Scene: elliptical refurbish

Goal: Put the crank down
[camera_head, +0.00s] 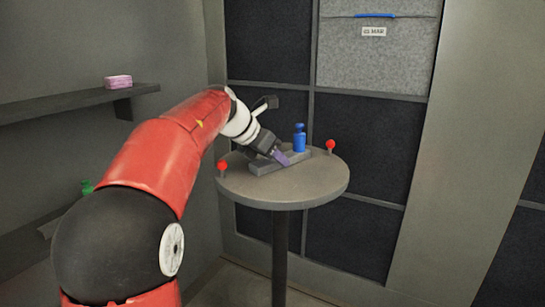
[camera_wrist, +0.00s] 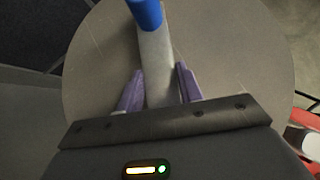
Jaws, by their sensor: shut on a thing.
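The crank is a grey bar (camera_head: 262,166) with an upright blue handle (camera_head: 299,138) at its right end. It is at the top of the round table (camera_head: 315,190); I cannot tell whether it touches the tabletop. My gripper (camera_head: 282,157) points down at the bar, its purple fingers shut on it. In the wrist view the grey bar (camera_wrist: 156,62) runs between the two purple fingers of my gripper (camera_wrist: 160,88), with the blue handle (camera_wrist: 146,12) at the top edge. The bar's near end is hidden by the gripper body.
Red-topped posts stand at the table's left (camera_head: 222,167) and right (camera_head: 330,146) edges. The front of the tabletop is clear. A wall shelf (camera_head: 70,106) with a pink block (camera_head: 118,82) is at left. A green object (camera_head: 87,187) sits lower left. Dark wall panels stand behind the table.

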